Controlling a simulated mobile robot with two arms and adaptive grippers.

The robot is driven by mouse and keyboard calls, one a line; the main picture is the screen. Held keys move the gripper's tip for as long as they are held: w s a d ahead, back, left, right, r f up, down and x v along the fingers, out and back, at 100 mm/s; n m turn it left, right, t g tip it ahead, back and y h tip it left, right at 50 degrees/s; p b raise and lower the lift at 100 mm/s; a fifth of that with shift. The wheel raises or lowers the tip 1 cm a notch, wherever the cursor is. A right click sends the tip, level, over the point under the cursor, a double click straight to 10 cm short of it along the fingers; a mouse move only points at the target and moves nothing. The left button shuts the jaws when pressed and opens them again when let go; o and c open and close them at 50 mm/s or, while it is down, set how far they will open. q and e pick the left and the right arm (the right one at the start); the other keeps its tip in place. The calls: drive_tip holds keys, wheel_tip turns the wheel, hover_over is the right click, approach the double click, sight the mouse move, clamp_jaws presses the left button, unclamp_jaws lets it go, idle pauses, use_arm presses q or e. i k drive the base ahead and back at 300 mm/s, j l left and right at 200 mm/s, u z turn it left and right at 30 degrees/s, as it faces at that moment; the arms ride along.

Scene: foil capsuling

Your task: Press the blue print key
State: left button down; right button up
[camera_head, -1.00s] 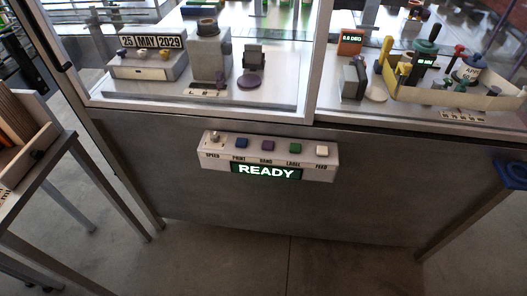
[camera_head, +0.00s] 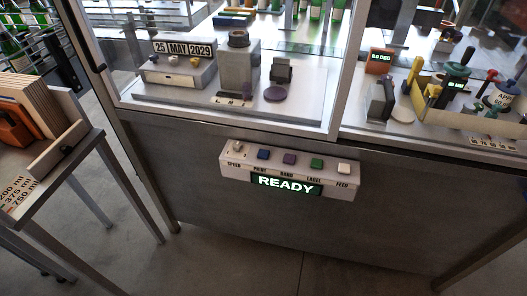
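The blue print key (camera_head: 263,154) is a small square button on top of a white control box (camera_head: 233,182) fixed to the front of the machine, with the label PRINT below it. It stands between the speed knob (camera_head: 238,146) on its left and the purple band key (camera_head: 289,158) on its right. The green label key (camera_head: 316,163) and the white feed key (camera_head: 343,168) follow further right. A green display (camera_head: 286,185) below them reads READY. Neither of my grippers is in view.
A machine with a glass-fronted cabinet (camera_head: 342,75) holds a date unit (camera_head: 184,60) reading 25 MAY 2029. A side table (camera_head: 45,192) with an orange item and cardboard sheets stands at the left. Bare floor shows below the control box.

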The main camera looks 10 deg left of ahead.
sight(262, 154)
drive_tip(key=i+l, duration=0.25)
drive_tip(key=l, duration=0.15)
drive_tip(key=i+l, duration=0.25)
drive_tip(key=l, duration=0.15)
drive_tip(key=i+l, duration=0.25)
drive_tip(key=l, duration=0.15)
drive_tip(key=i+l+u, duration=0.1)
drive_tip(key=i+l, duration=0.15)
drive_tip(key=l, duration=0.15)
drive_tip(key=u, duration=2)
